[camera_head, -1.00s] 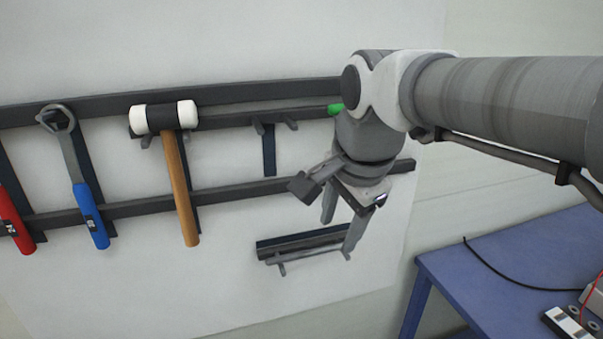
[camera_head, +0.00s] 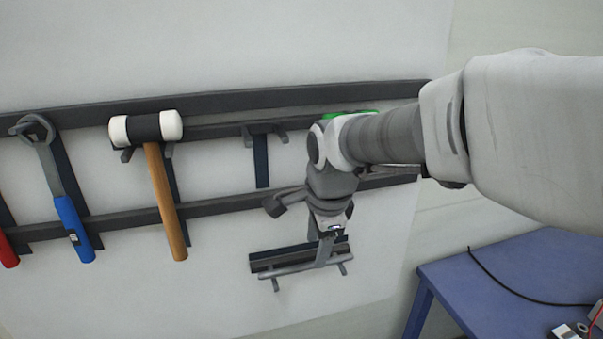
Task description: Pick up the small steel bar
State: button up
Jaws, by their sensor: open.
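The small steel bar (camera_head: 286,269) is a thin grey rod lying nearly level on two pegs of a short dark holder (camera_head: 268,259), low on the white wall panel. My gripper (camera_head: 319,250) points down at the right half of the bar. It is open, seen almost edge-on, so one finger largely covers the other. The near finger's tip overlaps the bar in the picture. I cannot tell whether it touches the bar or whether the bar lies between the fingers.
A white-headed mallet (camera_head: 162,180), a blue-handled wrench (camera_head: 60,195) and a partly cut-off red-handled tool (camera_head: 8,250) hang at left on dark rails (camera_head: 225,207). An empty hook holder (camera_head: 262,160) is above. A blue table (camera_head: 520,265) with a black cable stands at lower right.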

aim_at(308, 264)
jog(key=shift+w+a+x, duration=0.1)
jog(key=shift+a+x, duration=0.05)
jog(key=shift+x, duration=1)
jog(key=shift+w+a+x, duration=0.1)
jog(key=shift+a+x, duration=0.05)
jog(key=shift+x, duration=0.95)
jog(key=shift+w+a+x, duration=0.1)
jog(key=shift+a+x, duration=0.05)
jog(key=shift+x, duration=1)
jog(key=shift+r, duration=0.15)
jog(key=shift+c, duration=0.2)
grip_shut()
